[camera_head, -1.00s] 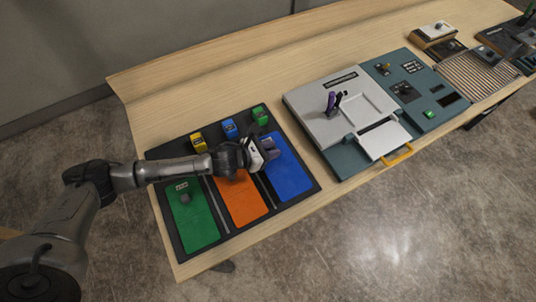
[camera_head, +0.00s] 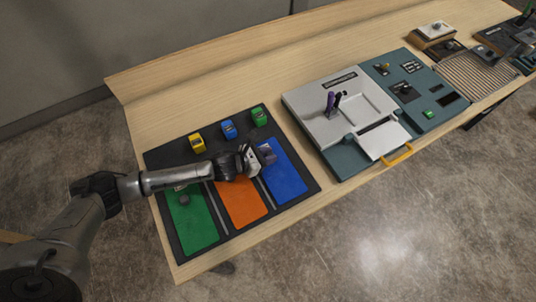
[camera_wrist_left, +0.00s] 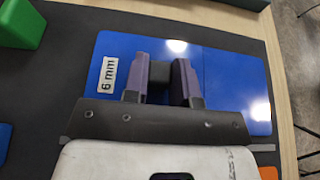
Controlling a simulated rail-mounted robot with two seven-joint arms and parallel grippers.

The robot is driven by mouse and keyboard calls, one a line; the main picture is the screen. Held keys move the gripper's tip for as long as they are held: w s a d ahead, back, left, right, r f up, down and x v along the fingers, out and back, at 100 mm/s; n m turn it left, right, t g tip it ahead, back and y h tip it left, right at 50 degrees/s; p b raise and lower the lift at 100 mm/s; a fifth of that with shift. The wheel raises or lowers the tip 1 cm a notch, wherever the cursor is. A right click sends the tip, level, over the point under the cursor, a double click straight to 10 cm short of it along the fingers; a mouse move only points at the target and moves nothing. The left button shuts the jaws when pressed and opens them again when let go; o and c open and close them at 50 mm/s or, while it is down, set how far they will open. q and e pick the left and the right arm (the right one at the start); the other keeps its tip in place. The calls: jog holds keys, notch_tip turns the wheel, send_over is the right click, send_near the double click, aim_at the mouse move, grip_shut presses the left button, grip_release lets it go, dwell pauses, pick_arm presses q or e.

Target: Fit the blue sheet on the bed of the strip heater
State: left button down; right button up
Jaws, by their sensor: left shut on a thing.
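The blue sheet (camera_head: 287,180) lies flat in the right-hand bay of a dark rack on the bench. In the left wrist view the blue sheet (camera_wrist_left: 225,85) bears a "6 mm" label and a dark knob (camera_wrist_left: 177,46). My left gripper (camera_head: 268,153) is over the sheet's far part. In the left wrist view its purple fingers (camera_wrist_left: 166,75) are shut on the knob. Right of the rack stands a teal machine (camera_head: 346,162) with a pale grey bed (camera_head: 318,122); I cannot tell for certain that it is the strip heater. My right gripper is not in view.
Orange (camera_head: 243,204) and green (camera_head: 194,225) sheets lie beside the blue one. Yellow (camera_head: 197,143), blue (camera_head: 229,129) and green (camera_head: 259,116) blocks stand behind. A purple-black upright piece (camera_head: 333,103) rises from the pale bed; a yellow handle (camera_head: 397,155) juts from the front.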

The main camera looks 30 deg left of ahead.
pick_arm(q)
jog(key=c, duration=0.9)
grip_release()
jog(key=shift+r, duration=0.15)
jog(key=v, duration=1.1)
jog(key=shift+a, duration=0.15)
jog(key=shift+o, duration=0.3)
jog(key=shift+s+a+r, duration=0.1)
jog(key=shift+s+a, duration=0.1)
jog(key=shift+s, duration=0.15)
